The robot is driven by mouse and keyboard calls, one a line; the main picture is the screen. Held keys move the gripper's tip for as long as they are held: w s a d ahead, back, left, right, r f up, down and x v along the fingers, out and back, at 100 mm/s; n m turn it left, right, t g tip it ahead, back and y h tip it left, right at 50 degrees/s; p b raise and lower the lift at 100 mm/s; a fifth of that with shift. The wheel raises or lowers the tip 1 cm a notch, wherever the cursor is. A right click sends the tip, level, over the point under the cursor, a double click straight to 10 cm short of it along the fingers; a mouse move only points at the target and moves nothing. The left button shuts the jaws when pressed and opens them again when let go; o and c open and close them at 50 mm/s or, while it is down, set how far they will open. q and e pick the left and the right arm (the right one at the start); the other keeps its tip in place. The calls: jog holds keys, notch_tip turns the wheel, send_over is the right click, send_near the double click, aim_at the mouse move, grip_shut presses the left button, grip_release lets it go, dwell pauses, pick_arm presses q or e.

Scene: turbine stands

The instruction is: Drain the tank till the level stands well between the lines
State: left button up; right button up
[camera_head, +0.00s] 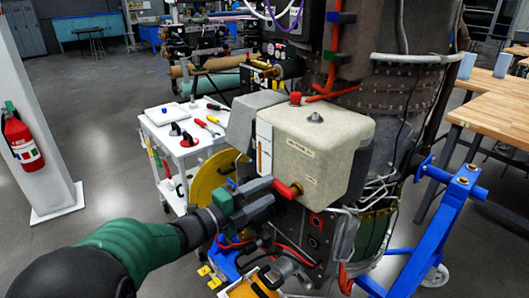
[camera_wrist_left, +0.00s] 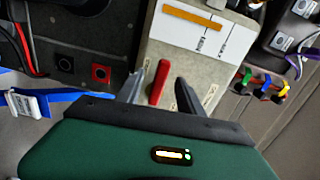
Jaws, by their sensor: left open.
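The tank (camera_head: 325,150) is a beige, rounded box on the turbine stand. Its white gauge panel (camera_head: 264,158) has an orange level strip, which also shows in the wrist view (camera_wrist_left: 193,17). Two short marks with small print sit beside the strip; the print is too small to read. A red lever (camera_head: 287,188) sticks out low on the tank's front. My left gripper (camera_head: 274,190) is at the lever. In the wrist view the gripper (camera_wrist_left: 160,88) is open, with the red lever (camera_wrist_left: 158,82) between its fingers and gaps showing beside it. My right gripper is out of view.
A white tool cart (camera_head: 163,132) stands left of the tank. Cables and a black panel with a red socket (camera_wrist_left: 101,73) lie close to the gripper. A blue wheeled frame (camera_head: 440,225) and wooden benches (camera_head: 495,98) are at right.

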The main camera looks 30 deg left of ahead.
pick_arm(q)
jog(key=v, duration=0.7)
dwell(0.5)
